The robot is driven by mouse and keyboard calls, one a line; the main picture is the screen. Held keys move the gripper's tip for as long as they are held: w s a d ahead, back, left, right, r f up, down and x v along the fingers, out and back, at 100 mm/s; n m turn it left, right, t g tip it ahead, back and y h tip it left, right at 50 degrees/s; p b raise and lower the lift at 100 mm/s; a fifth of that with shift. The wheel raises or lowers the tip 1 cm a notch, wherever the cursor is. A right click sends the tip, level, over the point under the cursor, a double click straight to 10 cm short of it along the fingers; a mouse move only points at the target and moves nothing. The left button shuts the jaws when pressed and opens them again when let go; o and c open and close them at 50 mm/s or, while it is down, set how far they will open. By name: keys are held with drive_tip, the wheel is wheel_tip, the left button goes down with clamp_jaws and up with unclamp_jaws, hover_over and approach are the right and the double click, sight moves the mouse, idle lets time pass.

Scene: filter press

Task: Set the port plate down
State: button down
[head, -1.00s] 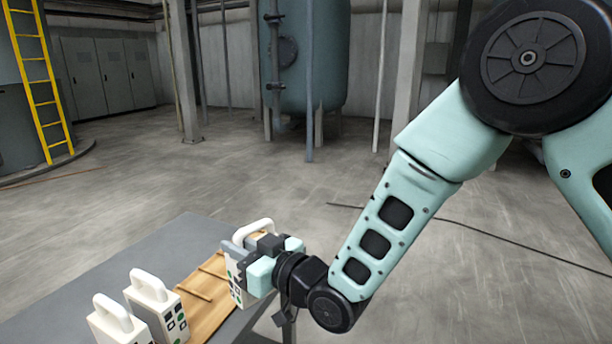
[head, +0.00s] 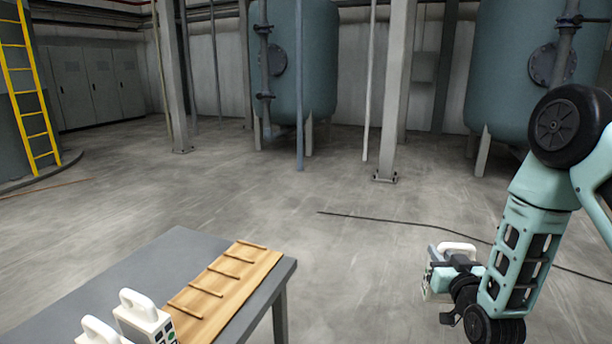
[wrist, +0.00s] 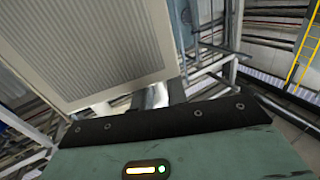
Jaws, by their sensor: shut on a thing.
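My gripper (head: 462,266) is shut on the port plate (head: 436,279), a white upright plate with a looped handle on top and dark and green marks on its face. It is held in the air, right of the table and apart from it, over the floor. In the wrist view, a pale ribbed face of the held plate (wrist: 90,45) fills the upper left. The fingertips are not clear there. A wooden rack board (head: 232,290) with several thin cross slats lies on the grey table (head: 120,275); its visible slots are empty.
Two similar white plates with handles stand at the near left end of the board, the front one (head: 140,310) and another (head: 97,332), both cut by the frame edge. A black cable (head: 400,224) lies on the floor behind my gripper. Open floor surrounds the table's right side.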

drive_tip(key=s+d+f+y, duration=0.1)
drive_tip(key=s+d+f, duration=0.1)
drive_tip(key=s+f, duration=0.35)
drive_tip(key=s+d+f, duration=0.2)
drive_tip(key=f, duration=0.7)
drive_tip(key=s+a+f+h, duration=0.1)
drive_tip(key=s+a+f, duration=0.1)
drive_tip(key=s, duration=0.6)
drive_tip(key=shift+s+a+f, duration=0.25)
drive_tip(key=shift+a, duration=0.25)
drive_tip(key=shift+d, duration=0.15)
